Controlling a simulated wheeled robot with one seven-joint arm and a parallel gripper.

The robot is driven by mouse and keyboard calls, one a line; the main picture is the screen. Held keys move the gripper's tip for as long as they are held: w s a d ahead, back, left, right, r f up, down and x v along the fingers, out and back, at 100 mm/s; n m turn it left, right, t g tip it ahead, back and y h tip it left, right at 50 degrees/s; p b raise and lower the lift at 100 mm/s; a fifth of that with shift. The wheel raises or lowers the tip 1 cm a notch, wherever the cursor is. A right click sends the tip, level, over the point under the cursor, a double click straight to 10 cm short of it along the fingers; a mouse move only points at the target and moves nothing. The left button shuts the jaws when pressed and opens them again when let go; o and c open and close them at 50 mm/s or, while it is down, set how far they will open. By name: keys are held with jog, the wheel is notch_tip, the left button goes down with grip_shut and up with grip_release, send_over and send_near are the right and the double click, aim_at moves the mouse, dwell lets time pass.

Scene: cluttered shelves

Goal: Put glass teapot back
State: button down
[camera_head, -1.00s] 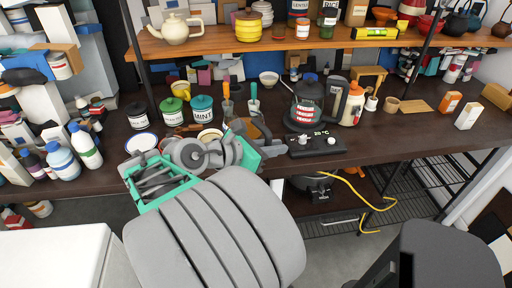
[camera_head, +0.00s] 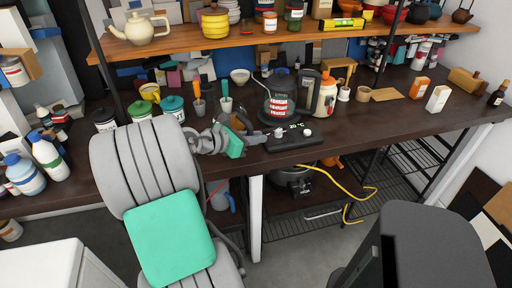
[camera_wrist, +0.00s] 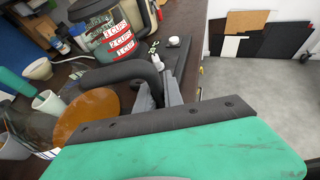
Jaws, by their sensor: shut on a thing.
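My gripper (camera_wrist: 158,96) is shut on the black handle of what looks like the glass teapot (camera_wrist: 88,116). Its round amber lid and part of its clear body show left of my fingers in the wrist view. In the head view the teapot (camera_head: 239,121) is small and partly hidden behind my wrist, over the front of the dark table. I cannot tell whether it touches the table. A dark base (camera_head: 294,139) reading 20 °C lies just to its right. A glass pot with red-and-white cup marks (camera_head: 280,107) stands at that base, also large in the wrist view (camera_wrist: 112,38).
Lidded tins (camera_head: 141,109) and tool cups (camera_head: 226,103) stand to the left. The wooden shelf (camera_head: 250,33) overhangs the back. The table's front right is fairly clear.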

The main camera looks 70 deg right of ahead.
aim_at(256, 153)
jog(key=f, duration=0.3)
jog(key=shift+d+f+b, duration=0.25)
jog(key=shift+f+b, duration=0.05)
jog(key=shift+b, duration=0.1)
jog(key=shift+r, duration=0.1)
jog(key=c, duration=1.5)
grip_release()
jog(key=shift+f, duration=0.25)
jog(key=shift+r, duration=0.1)
jog(key=shift+w+a+r, duration=0.2)
jog(key=shift+w+a, duration=0.05)
jog(key=p+v, duration=0.1)
jog(key=v, duration=1)
jog(key=shift+w+a+p, duration=0.1)
jog(key=shift+a+p, duration=0.15)
jog(key=shift+p, duration=0.05)
